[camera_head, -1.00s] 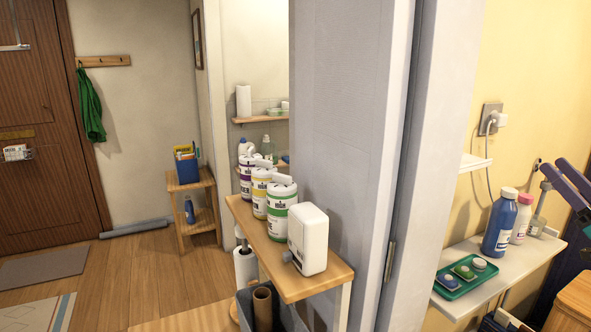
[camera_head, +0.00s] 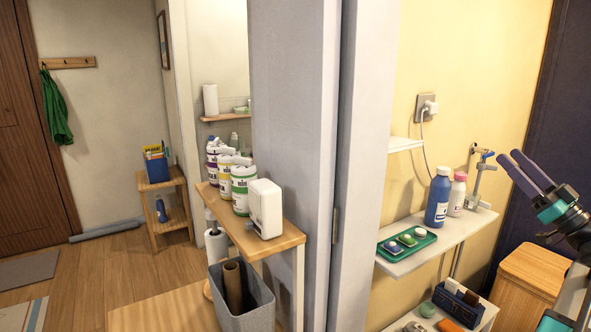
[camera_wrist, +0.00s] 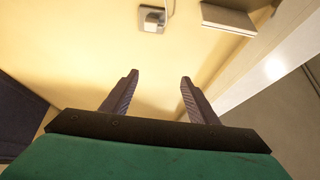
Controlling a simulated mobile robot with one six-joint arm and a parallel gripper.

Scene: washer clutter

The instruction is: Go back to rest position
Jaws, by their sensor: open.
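My gripper (camera_head: 522,172) is at the right of the head view, raised in front of the yellow wall and the dark panel. Its two purple-grey fingers are apart with nothing between them. In the wrist view my gripper (camera_wrist: 158,88) is also open and empty, with the yellow wall beyond the fingertips. It touches nothing that I can see. The part of my arm behind it is cut off by the right edge of the head view.
A white wall shelf (camera_head: 452,235) holds a blue bottle (camera_head: 438,198), a pink-capped bottle (camera_head: 457,195) and a green tray (camera_head: 390,247). A wooden box (camera_head: 530,272) stands below my gripper. A grey door frame (camera_head: 290,130) and a wooden shelf (camera_head: 283,234) with several containers stand left.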

